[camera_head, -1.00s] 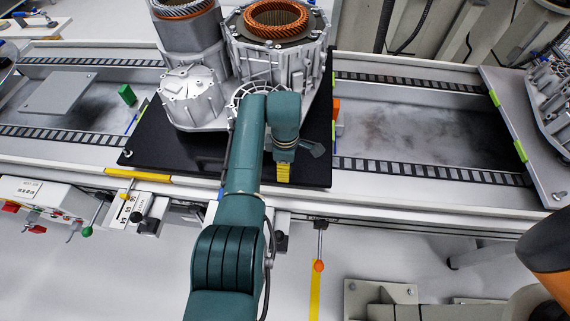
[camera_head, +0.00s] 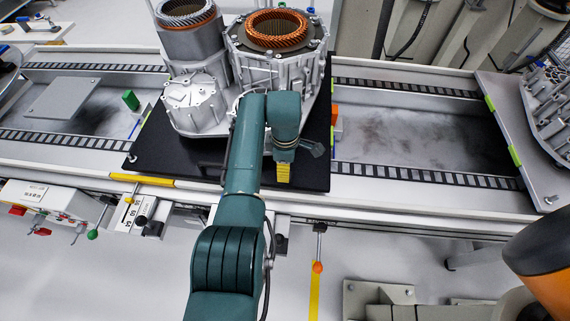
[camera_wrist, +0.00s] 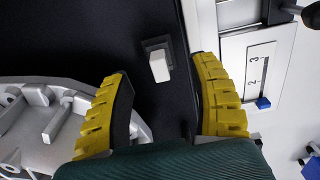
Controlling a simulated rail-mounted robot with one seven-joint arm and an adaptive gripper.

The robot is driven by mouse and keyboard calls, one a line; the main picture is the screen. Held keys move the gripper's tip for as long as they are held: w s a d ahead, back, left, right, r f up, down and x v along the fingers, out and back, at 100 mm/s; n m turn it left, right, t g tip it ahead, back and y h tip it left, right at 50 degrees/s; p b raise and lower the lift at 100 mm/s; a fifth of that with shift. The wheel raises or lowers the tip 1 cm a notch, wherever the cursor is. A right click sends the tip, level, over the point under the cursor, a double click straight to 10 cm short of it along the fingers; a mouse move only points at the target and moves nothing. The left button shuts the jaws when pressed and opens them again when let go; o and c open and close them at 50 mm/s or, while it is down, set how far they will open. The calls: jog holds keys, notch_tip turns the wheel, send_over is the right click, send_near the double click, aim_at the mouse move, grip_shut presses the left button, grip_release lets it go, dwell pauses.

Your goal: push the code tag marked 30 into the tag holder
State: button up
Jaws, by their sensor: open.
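My gripper (camera_wrist: 162,72) is open, its two yellow ridged fingers spread and nothing held between them. In the head view its yellow fingers (camera_head: 283,172) hang over the front right part of the black plate. In the wrist view a small white block with a dark square base (camera_wrist: 158,65) stands on the black plate between the fingertips. I cannot tell whether it touches a finger, or whether it is the tag or its holder. No marking 30 is readable, so I cannot identify the code tag.
The stator housing (camera_head: 277,70) stands on the black plate (camera_head: 235,172), behind my gripper. The conveyor bed (camera_head: 420,130) to the right is clear.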

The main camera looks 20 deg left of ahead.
jog(key=shift+r+p, duration=0.45)
jog(key=shift+r, duration=0.15)
notch_tip(320, 180, up, 12)
dwell(0.5)
dwell(0.9)
